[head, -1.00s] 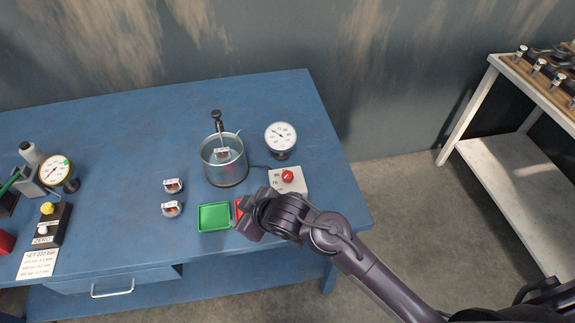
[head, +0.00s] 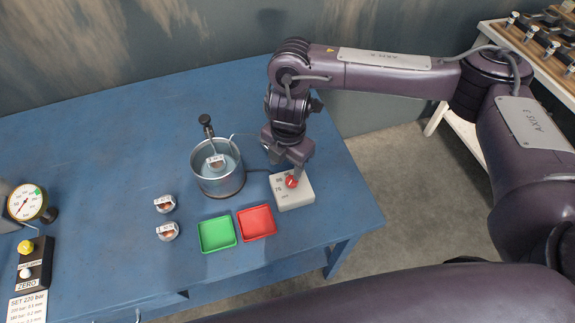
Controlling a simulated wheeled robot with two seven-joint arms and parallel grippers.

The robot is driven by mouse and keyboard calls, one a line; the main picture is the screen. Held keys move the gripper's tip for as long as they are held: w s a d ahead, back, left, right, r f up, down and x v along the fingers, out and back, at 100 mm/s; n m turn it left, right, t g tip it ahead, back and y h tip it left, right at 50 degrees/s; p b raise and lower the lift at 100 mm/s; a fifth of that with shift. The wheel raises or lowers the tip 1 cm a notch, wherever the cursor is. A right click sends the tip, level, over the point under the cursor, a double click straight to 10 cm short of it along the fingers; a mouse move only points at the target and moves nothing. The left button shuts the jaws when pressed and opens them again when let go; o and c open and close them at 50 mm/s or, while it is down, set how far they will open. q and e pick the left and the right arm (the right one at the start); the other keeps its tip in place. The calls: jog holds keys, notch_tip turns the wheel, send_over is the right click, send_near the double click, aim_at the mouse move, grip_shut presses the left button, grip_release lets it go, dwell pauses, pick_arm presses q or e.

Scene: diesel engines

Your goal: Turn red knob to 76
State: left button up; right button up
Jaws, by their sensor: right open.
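The red knob (head: 291,182) sits on top of a pale grey box (head: 296,199) near the right end of the blue table. The box carries printed numbers to the left of the knob; they are too small to read surely. My right gripper (head: 286,173) points down just above and behind the knob. It is open, with its fingers close to the knob; whether they touch it I cannot tell. The round dial gauge behind the box is hidden by my right arm. My left gripper is not in view.
A metal pot (head: 218,180) with a hanging tagged part stands left of the box. A green tray (head: 217,248) and a red tray (head: 272,218) lie in front. Two small tagged parts (head: 166,232) lie further left. A pressure gauge (head: 27,203) stands at the far left.

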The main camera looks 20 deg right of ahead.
aim_at(292, 182)
jog(key=shift+w+d+r, duration=0.2)
jog(key=shift+d, duration=0.5)
jog(key=shift+d+f+h, duration=0.15)
jog(key=shift+f+h, duration=0.05)
jog(key=shift+h, duration=0.1)
notch_tip(292, 182, down, 6)
jog(key=shift+s+p, duration=0.15)
jog(key=shift+p, duration=0.75)
jog(key=shift+f, duration=0.55)
jog(key=c, duration=1)
